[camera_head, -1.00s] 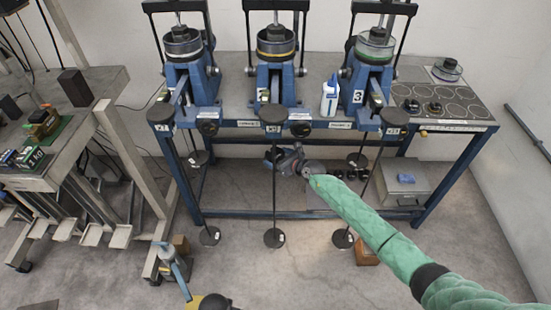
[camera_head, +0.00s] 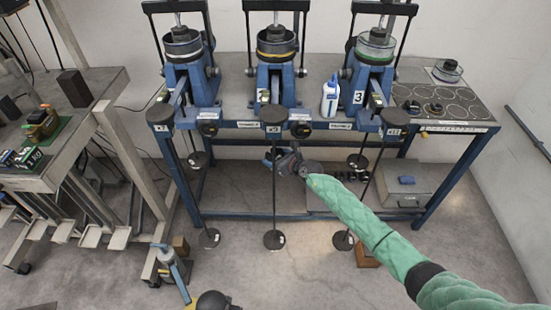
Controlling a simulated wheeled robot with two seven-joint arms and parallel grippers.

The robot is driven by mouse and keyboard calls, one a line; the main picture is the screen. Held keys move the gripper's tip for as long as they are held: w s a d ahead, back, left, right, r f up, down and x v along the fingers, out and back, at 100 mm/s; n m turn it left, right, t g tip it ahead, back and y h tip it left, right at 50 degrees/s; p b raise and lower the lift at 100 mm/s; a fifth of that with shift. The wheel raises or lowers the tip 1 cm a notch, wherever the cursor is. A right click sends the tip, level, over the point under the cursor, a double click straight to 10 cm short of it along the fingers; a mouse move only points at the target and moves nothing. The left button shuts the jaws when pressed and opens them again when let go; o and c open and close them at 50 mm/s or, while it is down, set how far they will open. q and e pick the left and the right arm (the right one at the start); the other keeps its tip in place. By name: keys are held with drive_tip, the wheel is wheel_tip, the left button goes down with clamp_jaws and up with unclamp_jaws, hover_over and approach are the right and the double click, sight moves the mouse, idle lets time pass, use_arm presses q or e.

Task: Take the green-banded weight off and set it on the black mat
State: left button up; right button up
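My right gripper (camera_head: 282,161) is at the end of the green-sleeved arm, in front of the middle lever frame and below the bench top. It is close to the middle hanging rod (camera_head: 274,200), and I cannot tell whether it touches it. Its fingers are small and dark, so I cannot tell whether they are open or shut. A dark panel with circle outlines (camera_head: 470,112), perhaps the black mat, lies at the bench's right end. My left gripper is not in view.
A white bottle (camera_head: 329,98) stands between the middle and right frames. Small round items (camera_head: 432,108) sit on the dark panel. A grey case (camera_head: 405,185) is under the bench. A cart (camera_head: 85,125) stands at the left.

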drive_tip(key=shift+s+f, duration=0.1)
drive_tip(key=shift+f, duration=0.05)
drive_tip(key=c, duration=0.3)
drive_tip(key=shift+c, duration=0.3)
drive_tip(key=shift+r+p, duration=0.55)
drive_tip(key=shift+d, duration=0.15)
drive_tip(key=s+d+p, duration=0.2)
drive_tip(key=s+d, duration=0.3)
idle(1.7)
idle(0.5)
